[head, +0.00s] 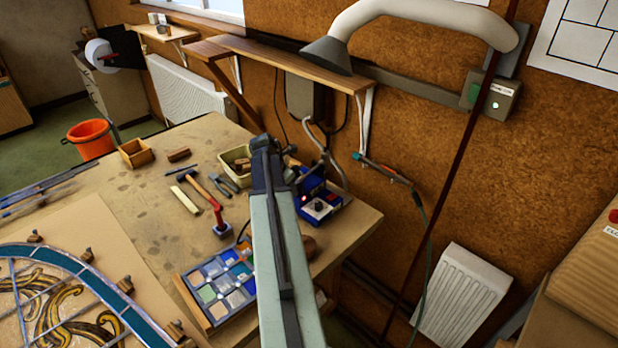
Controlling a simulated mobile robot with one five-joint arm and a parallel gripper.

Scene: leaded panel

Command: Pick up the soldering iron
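A slim corded tool (385,168), which looks like the soldering iron, shows against the brown wall beyond the bench's right edge. It has a teal left end, a reddish middle and a dark right end with a cable hanging down. What holds it up is unclear. My arm rises from the bottom centre, and its dark far end, seen from behind, appears to be my gripper (268,148). It is left of the tool and apart from it. Its fingers cannot be made out. A blue unit with a knob (321,208) stands on the bench, partly hidden by my arm.
A tray of glass pieces (207,272) and a leaded panel (60,300) lie nearer. Curved grey metal (325,150) rises behind the blue unit.

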